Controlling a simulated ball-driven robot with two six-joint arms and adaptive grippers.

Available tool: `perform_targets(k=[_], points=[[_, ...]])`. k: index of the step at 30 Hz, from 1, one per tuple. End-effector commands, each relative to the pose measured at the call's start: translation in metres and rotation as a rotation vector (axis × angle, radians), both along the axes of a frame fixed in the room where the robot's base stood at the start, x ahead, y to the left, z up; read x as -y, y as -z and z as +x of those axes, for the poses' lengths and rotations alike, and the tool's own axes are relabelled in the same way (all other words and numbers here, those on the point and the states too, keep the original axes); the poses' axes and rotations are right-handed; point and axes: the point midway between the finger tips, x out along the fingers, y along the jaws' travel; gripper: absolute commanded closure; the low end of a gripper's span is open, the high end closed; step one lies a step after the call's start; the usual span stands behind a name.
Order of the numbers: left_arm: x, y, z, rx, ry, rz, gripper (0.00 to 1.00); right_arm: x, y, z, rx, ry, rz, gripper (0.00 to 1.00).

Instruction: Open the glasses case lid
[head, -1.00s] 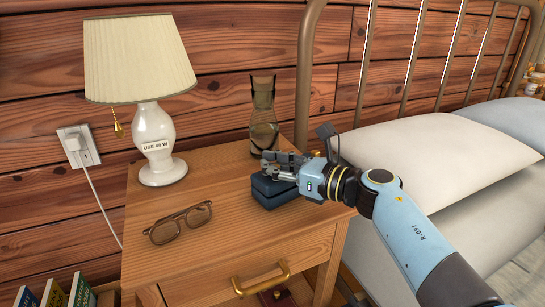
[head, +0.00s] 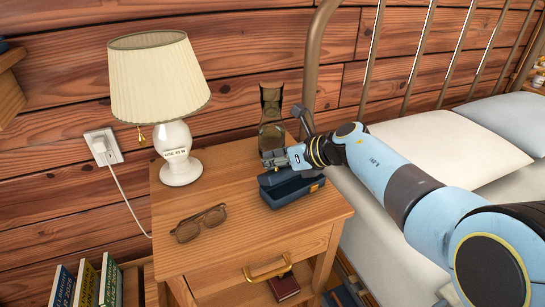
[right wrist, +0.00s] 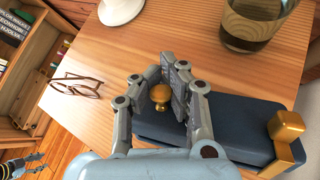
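The dark blue glasses case (head: 292,191) stands on the nightstand, with a hollow inside showing, so its lid looks tilted up at the back. In the right wrist view the case (right wrist: 232,122) spans the lower right, with a gold clasp (right wrist: 286,126). My right gripper (head: 273,158) is at the case's back left edge. In the right wrist view its fingers (right wrist: 160,80) close on a gold knob (right wrist: 160,96); the exact contact is partly hidden. My left gripper is out of the head view; at the lower left of the wrist view a small gripper (right wrist: 25,165) shows, its fingers unclear.
A glass carafe (head: 271,125) stands close behind my right gripper. A lamp (head: 178,150) stands at the back left. Folded glasses (head: 199,223) lie at the front left of the nightstand (head: 225,190). The bed (head: 450,145) is to the right.

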Motion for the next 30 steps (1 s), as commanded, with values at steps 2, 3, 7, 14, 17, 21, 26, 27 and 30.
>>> perform_targets(k=[2, 3, 7, 14, 17, 21, 26, 27, 30], points=[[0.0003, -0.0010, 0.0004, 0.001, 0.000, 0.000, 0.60, -0.0006, -0.0006, 0.0004, -0.006, 0.000, -0.001, 1.00], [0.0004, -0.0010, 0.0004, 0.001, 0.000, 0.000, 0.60, -0.0006, -0.0003, 0.0004, -0.007, 0.000, -0.002, 1.00], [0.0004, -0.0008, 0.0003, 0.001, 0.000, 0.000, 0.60, -0.0005, 0.0001, 0.0003, -0.008, 0.000, -0.002, 1.00], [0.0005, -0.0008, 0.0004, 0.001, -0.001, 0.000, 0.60, -0.0004, 0.0000, 0.0004, -0.007, 0.001, -0.002, 0.92], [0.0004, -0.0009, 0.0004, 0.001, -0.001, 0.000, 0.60, -0.0003, 0.0000, 0.0004, -0.006, 0.000, -0.003, 0.79], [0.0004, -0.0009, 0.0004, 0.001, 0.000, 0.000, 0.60, -0.0002, 0.0001, 0.0004, -0.006, 0.000, -0.003, 0.61], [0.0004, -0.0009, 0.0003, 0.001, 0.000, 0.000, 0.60, -0.0001, 0.0001, 0.0003, -0.006, 0.000, -0.003, 0.57], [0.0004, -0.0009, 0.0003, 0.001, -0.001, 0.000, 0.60, -0.0001, 0.0001, 0.0003, -0.006, 0.000, -0.003, 0.57], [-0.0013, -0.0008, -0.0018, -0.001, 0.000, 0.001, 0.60, 0.0003, 0.0000, 0.0002, -0.006, 0.000, -0.003, 0.57]])
